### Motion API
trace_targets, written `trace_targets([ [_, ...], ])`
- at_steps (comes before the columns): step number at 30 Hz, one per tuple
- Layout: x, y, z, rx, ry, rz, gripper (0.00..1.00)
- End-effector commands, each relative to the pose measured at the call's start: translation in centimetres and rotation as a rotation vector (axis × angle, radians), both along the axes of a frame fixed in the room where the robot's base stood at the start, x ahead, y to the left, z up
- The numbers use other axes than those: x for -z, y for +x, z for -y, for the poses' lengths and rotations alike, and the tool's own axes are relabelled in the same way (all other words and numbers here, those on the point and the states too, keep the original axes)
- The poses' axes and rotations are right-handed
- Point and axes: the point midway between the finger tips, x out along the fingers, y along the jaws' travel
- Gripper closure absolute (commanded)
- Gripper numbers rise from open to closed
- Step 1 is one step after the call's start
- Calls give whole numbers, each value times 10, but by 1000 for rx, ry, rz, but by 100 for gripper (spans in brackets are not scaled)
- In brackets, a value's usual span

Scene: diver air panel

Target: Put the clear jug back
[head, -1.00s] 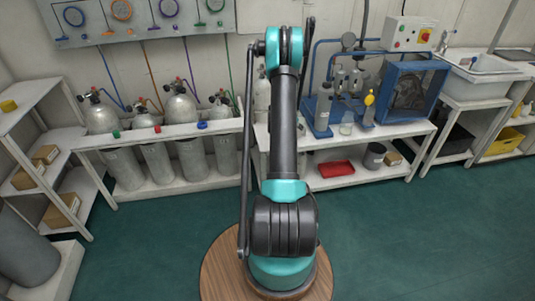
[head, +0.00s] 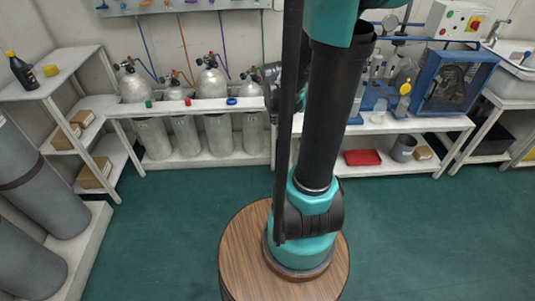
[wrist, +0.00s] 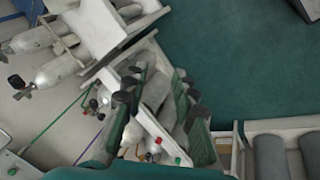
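A small clear vessel that looks like the clear jug (head: 378,113) stands on the right-hand white bench in the head view, just left of a bottle with a yellow top (head: 403,98). It is small there, so its details are unclear. I cannot make it out in the wrist view. My gripper (wrist: 160,100) shows in the wrist view with its dark, green-sided fingers apart and no held object visible between them. Behind them are the cylinder rack and floor. In the head view my arm hides the gripper almost wholly, and it is apart from the jug.
A white rack (head: 205,106) holds several grey cylinders left of my arm. A blue-framed machine (head: 457,82) stands right of the jug. A red tray (head: 362,157) and a grey bucket (head: 403,148) sit on the lower shelf. A dark bottle (head: 21,71) stands on the left shelf. The green floor is clear.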

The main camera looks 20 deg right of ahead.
Motion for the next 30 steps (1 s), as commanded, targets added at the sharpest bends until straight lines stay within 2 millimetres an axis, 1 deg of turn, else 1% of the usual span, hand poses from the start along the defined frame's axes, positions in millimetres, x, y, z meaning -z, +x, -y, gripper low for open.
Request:
trace_targets([
  [1, 0, -21, -15, 46, 47, 7, 73],
  [6, 8, -84, -55, 232, 214, 19, 73],
  [9, 14, -113, -71, 322, 289, 17, 73],
  [12, 20, -133, -82, 387, 343, 11, 73],
  [15, 24, -144, -87, 426, 371, 8, 73],
  [17, 24, -146, -88, 437, 379, 7, 73],
  [30, 24, -146, -88, 440, 381, 7, 73],
])
